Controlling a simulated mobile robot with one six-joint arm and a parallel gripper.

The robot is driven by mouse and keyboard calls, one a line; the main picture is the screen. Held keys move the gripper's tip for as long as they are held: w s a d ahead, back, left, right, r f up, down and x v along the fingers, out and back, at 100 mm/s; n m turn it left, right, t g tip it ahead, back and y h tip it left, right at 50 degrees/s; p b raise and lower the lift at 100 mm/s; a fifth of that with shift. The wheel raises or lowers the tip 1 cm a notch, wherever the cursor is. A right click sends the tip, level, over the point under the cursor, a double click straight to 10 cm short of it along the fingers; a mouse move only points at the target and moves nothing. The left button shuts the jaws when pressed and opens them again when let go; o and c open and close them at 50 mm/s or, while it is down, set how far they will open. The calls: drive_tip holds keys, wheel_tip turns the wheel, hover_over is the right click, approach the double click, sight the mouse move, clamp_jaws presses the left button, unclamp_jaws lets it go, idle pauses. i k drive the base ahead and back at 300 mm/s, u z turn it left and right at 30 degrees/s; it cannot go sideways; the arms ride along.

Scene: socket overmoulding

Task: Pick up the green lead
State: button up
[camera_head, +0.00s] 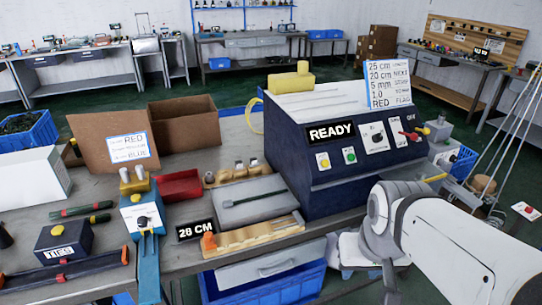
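I cannot make out a green lead anywhere in the head view. A yellow lead (252,118) hangs at the left side of the dark blue machine. My white arm comes in from the lower right and bends down in front of the bench. Its end runs toward the bottom edge of the picture, and no gripper fingers show, so I cannot see whether it holds anything.
The dark blue machine (330,185) reads READY. A sign (389,83) stands on it. Left of it are a grey slab (252,200), wooden fixture (250,238), red bin (180,186), blue device (143,217), TIES box (63,243) and cardboard box (185,122). A blue crate (265,290) is below.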

sight(229, 202)
drive_tip(key=u, duration=0.3)
drive_tip(key=i, duration=1.05)
drive_tip(key=u, duration=0.85)
